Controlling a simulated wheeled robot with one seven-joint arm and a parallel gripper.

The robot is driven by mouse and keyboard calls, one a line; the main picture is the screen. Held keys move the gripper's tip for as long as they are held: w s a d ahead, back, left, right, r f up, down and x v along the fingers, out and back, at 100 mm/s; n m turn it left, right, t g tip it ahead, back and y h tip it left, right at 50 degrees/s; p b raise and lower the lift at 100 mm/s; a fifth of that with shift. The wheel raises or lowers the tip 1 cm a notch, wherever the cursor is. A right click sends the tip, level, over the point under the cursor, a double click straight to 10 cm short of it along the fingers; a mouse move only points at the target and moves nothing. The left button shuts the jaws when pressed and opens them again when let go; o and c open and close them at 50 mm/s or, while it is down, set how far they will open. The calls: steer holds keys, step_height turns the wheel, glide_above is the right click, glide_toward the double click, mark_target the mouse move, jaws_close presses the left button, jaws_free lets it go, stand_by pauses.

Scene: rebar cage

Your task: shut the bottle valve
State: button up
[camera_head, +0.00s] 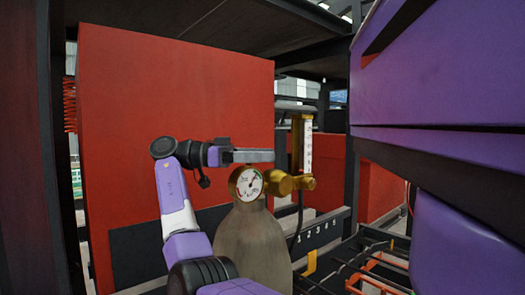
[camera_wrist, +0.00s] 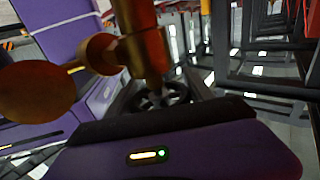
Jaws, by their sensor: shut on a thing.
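The gas bottle (camera_head: 252,243) stands upright in the head view, grey-tan with a rounded shoulder. A brass regulator (camera_head: 279,184) with a round white gauge (camera_head: 247,183) and an upright clear tube (camera_head: 308,145) sits at its top. My gripper (camera_head: 266,156) reaches in from the left, level, just above the gauge. In the wrist view the dark spoked valve wheel (camera_wrist: 165,96) lies between the fingers of my gripper (camera_wrist: 163,92), which are shut on it. The brass body (camera_wrist: 143,35) partly covers the wheel. In the head view the wheel cannot be made out.
A large red panel (camera_head: 170,110) stands behind my arm. A purple machine body (camera_head: 440,75) overhangs at the right. Dark rails and an orange frame (camera_head: 372,283) lie low at the right. A dark hose (camera_head: 298,225) hangs beside the bottle.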

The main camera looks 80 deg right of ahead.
steer(key=shift+a+m+y, duration=0.15)
steer(key=shift+m+y, duration=0.35)
steer(key=shift+y, duration=0.4)
steer(key=o, duration=1.4)
steer(key=shift+c, duration=0.2)
step_height(320, 180, up, 20)
steer(key=p, duration=0.6)
